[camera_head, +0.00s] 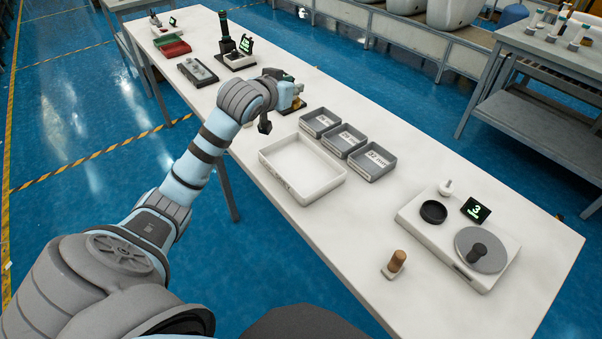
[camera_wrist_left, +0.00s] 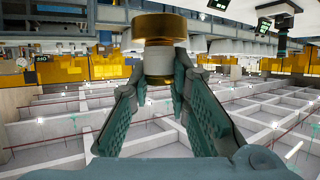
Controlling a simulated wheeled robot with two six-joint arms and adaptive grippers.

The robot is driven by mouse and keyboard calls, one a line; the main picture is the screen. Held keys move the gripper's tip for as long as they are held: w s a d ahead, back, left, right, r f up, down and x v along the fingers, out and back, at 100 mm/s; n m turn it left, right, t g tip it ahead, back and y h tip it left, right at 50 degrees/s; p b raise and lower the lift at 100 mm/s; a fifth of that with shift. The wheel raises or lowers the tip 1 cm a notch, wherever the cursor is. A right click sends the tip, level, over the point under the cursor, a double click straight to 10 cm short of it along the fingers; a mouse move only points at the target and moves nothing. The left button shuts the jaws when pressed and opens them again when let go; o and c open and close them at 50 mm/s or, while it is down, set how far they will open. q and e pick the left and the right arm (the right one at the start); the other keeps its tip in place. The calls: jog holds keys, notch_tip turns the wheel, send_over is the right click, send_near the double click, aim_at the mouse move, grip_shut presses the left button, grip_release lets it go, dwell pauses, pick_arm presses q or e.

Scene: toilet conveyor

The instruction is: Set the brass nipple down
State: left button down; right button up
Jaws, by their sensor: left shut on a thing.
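The brass nipple (camera_wrist_left: 160,30) shows at the top centre of the left wrist view, with a brass upper rim and a pale band below it. My left gripper (camera_wrist_left: 157,95) is shut on it, with the two fingers meeting at its lower part. In the head view my left gripper (camera_head: 292,97) is over the middle of the white table (camera_head: 400,205), just beyond the grey bins. The nipple is mostly hidden there by the gripper, and I cannot tell whether it touches the table.
Three grey labelled bins (camera_head: 371,163) stand beside a shallow white tray (camera_head: 300,170). A device with a display reading 3 (camera_head: 475,210) and a brown cylinder (camera_head: 397,260) are nearer. A dark tray (camera_head: 197,72) and red bin (camera_head: 174,48) lie farther off. The near right table has free room.

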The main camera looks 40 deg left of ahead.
pick_arm(q)
jog(key=shift+w+a+n+y, duration=0.1)
jog(key=shift+a+n+y, duration=0.2)
jog(key=shift+a+y, duration=0.2)
notch_tip(320, 180, down, 19)
jog(key=b, duration=0.4)
jog(key=shift+f+b, duration=0.15)
jog(key=shift+b, duration=0.15)
jog(key=c, duration=1.5)
grip_release()
jog(key=p+v, duration=0.1)
jog(key=v, duration=0.5)
jog(key=p+v, duration=0.2)
jog(key=v, duration=0.4)
jog(key=shift+r, duration=0.25)
